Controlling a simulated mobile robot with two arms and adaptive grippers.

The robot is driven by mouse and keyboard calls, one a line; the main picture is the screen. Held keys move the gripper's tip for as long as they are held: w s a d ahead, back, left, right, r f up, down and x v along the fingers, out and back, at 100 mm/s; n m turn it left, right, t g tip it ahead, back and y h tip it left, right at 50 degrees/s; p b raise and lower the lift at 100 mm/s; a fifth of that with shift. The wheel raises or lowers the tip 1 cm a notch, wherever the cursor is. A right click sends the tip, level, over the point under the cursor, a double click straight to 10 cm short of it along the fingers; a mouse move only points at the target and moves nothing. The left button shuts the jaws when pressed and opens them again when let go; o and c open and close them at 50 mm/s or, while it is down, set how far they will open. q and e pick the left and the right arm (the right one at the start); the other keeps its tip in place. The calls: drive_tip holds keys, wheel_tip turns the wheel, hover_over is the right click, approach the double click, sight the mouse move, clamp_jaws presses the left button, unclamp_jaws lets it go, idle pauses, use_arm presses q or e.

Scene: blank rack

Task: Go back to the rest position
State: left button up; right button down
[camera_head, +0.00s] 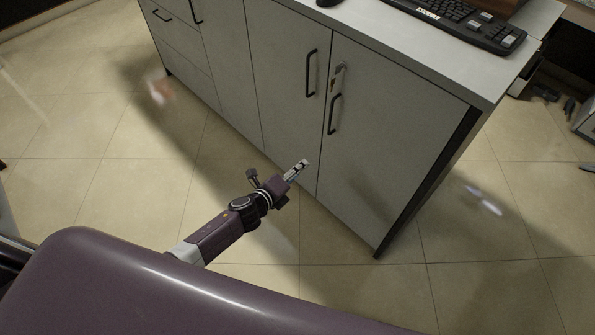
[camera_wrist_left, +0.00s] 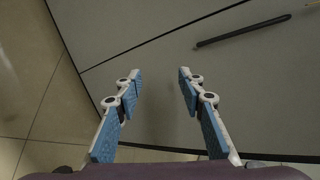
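My left gripper (camera_head: 297,170) reaches out in front of the lower doors of a grey cabinet (camera_head: 400,140). In the left wrist view the left gripper (camera_wrist_left: 157,80) has its two blue-padded fingers spread apart with nothing between them. The cabinet door fills most of that view behind the fingers, and a dark handle (camera_wrist_left: 240,30) lies to the right of them. I cannot tell whether the fingers touch the door. My right gripper is not in view.
The cabinet doors are closed; dark handles (camera_head: 311,73) and a key (camera_head: 337,75) show on them. A keyboard (camera_head: 460,22) lies on the cabinet top. The tiled floor (camera_head: 130,130) is open left of the cabinet. A dark cabinet edge (camera_head: 428,180) stands at the right.

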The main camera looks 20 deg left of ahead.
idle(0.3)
use_arm(q)
drive_tip(key=s+a+f+n+g+y, duration=0.25)
drive_tip(key=s+f+n, duration=0.35)
drive_tip(key=s+f, duration=0.5)
drive_tip(key=s+a+f+n+g+y, duration=0.1)
drive_tip(key=s+a+f+n+g, duration=0.4)
drive_tip(key=s+f, duration=0.55)
drive_tip(key=s+f+n+g, duration=0.1)
drive_tip(key=s+f+n, duration=0.2)
drive_tip(key=s, duration=0.7)
drive_tip(key=s+f+n+g, duration=0.1)
drive_tip(key=s+f+n, duration=0.2)
drive_tip(key=s, duration=0.7)
drive_tip(key=s+f+n+g, duration=0.2)
drive_tip(key=s+f+n, duration=0.2)
drive_tip(key=s, duration=0.5)
drive_tip(key=shift+s+d+n, duration=0.25)
drive_tip(key=shift+s+n, duration=0.15)
drive_tip(key=shift+n, duration=0.8)
